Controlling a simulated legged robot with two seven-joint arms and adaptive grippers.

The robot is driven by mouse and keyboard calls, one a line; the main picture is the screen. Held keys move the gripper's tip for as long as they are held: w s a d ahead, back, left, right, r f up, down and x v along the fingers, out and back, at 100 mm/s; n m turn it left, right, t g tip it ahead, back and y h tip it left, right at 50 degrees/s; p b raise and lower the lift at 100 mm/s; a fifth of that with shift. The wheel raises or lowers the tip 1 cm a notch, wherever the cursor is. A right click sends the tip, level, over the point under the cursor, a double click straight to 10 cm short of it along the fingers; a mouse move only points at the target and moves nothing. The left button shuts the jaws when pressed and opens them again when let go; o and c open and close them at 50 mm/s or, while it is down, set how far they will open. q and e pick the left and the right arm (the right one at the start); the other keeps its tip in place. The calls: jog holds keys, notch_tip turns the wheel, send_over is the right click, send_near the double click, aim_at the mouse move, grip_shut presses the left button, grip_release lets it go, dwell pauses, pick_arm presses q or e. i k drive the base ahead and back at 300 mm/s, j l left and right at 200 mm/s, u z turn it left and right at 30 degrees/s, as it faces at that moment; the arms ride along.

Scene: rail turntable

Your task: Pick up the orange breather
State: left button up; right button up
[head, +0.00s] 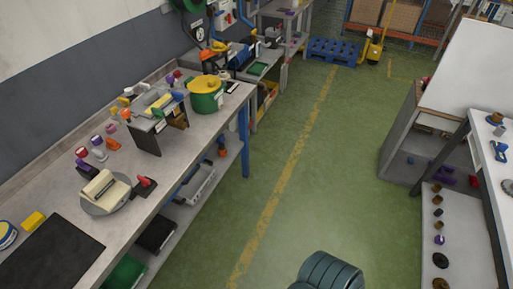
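Several small parts with coloured tops stand in a loose row on the grey workbench (150,207) at left. One of them is an orange part (112,143), lying beside purple and white ones; it may be the orange breather, but it is too small to tell for sure. A round grey turntable (94,209) with a cream block (105,189) is nearer on the bench. Neither of my grippers is in view.
A black mat (52,255) lies at the near end. A white-topped table (492,150) is at right.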

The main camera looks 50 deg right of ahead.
aim_at(222, 153)
jog(key=z, duration=1.25)
jog(key=i+l, duration=0.1)
jog(key=i, duration=0.05)
